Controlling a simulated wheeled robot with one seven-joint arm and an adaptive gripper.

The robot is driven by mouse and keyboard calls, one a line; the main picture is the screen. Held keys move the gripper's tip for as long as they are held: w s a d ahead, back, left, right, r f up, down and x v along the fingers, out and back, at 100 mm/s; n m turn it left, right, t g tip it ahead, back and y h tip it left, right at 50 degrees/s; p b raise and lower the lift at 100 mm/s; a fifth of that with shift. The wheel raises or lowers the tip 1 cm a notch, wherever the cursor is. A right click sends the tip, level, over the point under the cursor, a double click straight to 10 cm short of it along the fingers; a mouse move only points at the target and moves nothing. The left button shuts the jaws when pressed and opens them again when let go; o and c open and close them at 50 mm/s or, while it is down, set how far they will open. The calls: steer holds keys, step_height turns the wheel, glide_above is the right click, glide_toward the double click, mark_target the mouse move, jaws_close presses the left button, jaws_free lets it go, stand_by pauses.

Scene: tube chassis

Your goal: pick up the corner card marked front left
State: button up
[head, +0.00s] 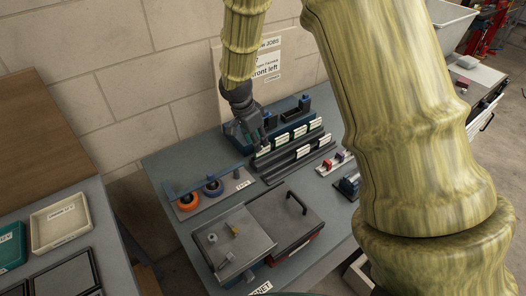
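Several small white cards stand in a dark slotted rack (290,160) on the grey-blue workbench. Their print is too small to read, so I cannot tell which one is marked front left. The leftmost card (263,153) of the back row shows a bit of green at its edge. My gripper (262,143) points down right at this card, at the rack's left end. I cannot tell whether its fingers touch the card or are closed on it.
Two metal-lidded boxes (233,242) are in front. A small red-and-white item (336,162) lies to the right. My arm covers the bench's right side. Trays (61,221) sit on another bench at left.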

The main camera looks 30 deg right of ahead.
mark_target(263, 152)
steer(key=f, duration=0.1)
steer(key=d+f+p, duration=0.1)
steer(key=d, duration=0.1)
steer(key=shift+w+f+p, duration=0.25)
steer(key=shift+f+p, duration=0.15)
steer(key=shift+x, duration=0.85)
steer(key=shift+a, duration=0.15)
jaws_close()
